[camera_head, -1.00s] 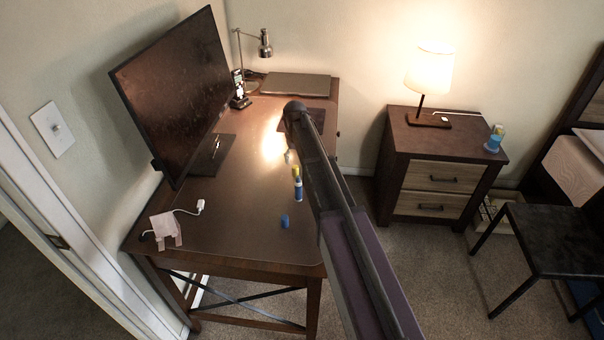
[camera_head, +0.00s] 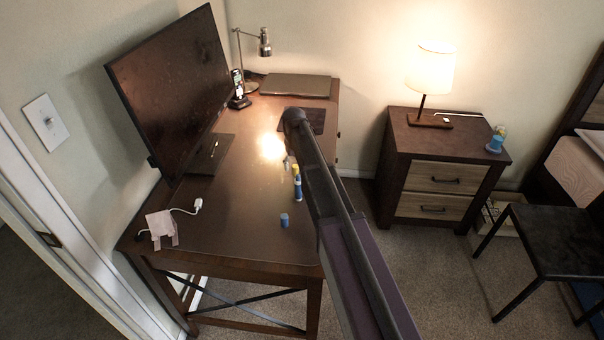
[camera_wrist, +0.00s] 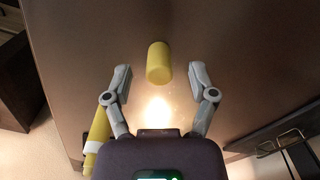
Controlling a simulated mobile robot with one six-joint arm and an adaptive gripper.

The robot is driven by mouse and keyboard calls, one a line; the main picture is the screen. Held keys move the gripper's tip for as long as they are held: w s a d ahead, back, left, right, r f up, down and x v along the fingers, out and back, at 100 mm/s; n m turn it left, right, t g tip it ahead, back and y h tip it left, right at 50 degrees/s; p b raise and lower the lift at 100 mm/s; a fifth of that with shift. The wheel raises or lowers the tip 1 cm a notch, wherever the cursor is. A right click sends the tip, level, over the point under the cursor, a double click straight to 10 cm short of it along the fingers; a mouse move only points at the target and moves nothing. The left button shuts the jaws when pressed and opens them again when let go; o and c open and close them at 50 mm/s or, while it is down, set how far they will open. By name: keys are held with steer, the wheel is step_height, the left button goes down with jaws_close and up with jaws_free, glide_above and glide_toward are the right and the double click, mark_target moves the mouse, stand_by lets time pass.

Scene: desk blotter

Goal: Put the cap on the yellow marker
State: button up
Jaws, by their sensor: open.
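In the wrist view a plain yellow cap (camera_wrist: 159,62) is on the brown desk, just beyond and between the fingertips of my gripper (camera_wrist: 160,72). The fingers are spread wide, with nothing between them. A yellow marker with a white band (camera_wrist: 98,138) shows at the lower left of the wrist view, outside the left finger and partly hidden by my gripper. In the head view a small yellow piece (camera_head: 297,169) shows beside my arm; it looks like the cap. My arm hides most of my gripper and the marker there.
A blue marker (camera_head: 298,191) and a small blue piece (camera_head: 284,221) are on the desk nearer the front. A monitor (camera_head: 175,90) stands at the left, a closed laptop (camera_head: 297,85) at the back.

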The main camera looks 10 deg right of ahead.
steer(key=shift+f+b, duration=0.65)
steer(key=shift+f, duration=0.3)
steer(key=c, duration=0.8)
